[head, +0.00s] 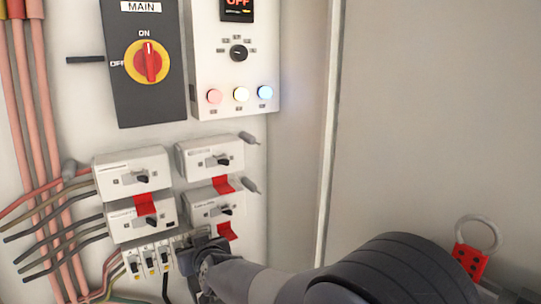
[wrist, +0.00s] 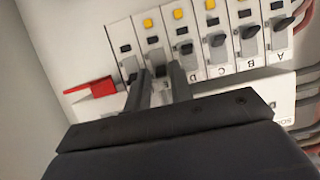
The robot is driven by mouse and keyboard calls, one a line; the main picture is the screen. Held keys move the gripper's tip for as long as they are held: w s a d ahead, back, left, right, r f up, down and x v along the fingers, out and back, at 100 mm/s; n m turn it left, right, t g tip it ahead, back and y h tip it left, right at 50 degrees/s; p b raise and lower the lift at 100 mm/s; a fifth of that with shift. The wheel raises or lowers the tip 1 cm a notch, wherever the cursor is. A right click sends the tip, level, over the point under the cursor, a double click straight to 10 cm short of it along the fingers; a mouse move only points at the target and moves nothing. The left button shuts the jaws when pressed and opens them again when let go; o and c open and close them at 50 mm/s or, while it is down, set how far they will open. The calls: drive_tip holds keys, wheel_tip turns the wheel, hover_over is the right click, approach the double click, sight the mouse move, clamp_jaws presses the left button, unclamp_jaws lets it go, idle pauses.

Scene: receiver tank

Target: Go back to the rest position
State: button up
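My gripper (wrist: 159,82) is at the row of small breakers (wrist: 200,40) in the wrist view. Its two dark fingers stand apart with a gap between them, and their tips are close to the toggles of the leftmost breakers. A dark toggle shows near the gap; I cannot tell whether a finger touches it. In the head view my gripper (head: 196,258) is low in the panel, at the right end of the breaker row (head: 148,262), and partly hides it. The fingers are hard to make out there.
White switch boxes (head: 132,174) with red tabs sit just above my gripper. A red-yellow main switch (head: 147,62) and a control box (head: 235,85) with lit buttons are higher. Cables run at left. A red lockout hasp (head: 470,262) is at lower right. The grey wall at right is bare.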

idle(0.4)
drive_tip(key=v, duration=1.1)
drive_tip(key=w+a+f+t+b, duration=0.1)
drive_tip(key=w+a+f+b, duration=0.4)
drive_tip(key=w, duration=0.3)
drive_tip(key=shift+w+a+y+b, duration=0.2)
drive_tip(key=shift+w+y+b, duration=0.15)
drive_tip(key=shift+b, duration=0.3)
drive_tip(key=f+t+y+b, duration=0.1)
drive_tip(key=t+b, duration=0.1)
drive_tip(key=b, duration=0.5)
drive_tip(key=shift+s+f+b, duration=0.1)
drive_tip(key=shift+b, duration=0.2)
drive_tip(key=t+y+b, duration=0.1)
drive_tip(key=b, duration=0.1)
drive_tip(key=f+t+y+b, duration=0.1)
drive_tip(key=t+b, duration=0.1)
drive_tip(key=t+y+b, duration=0.1)
drive_tip(key=b, duration=0.2)
drive_tip(key=shift+s+d+f, duration=0.15)
drive_tip(key=shift+s+f, duration=0.1)
drive_tip(key=shift+f, duration=0.15)
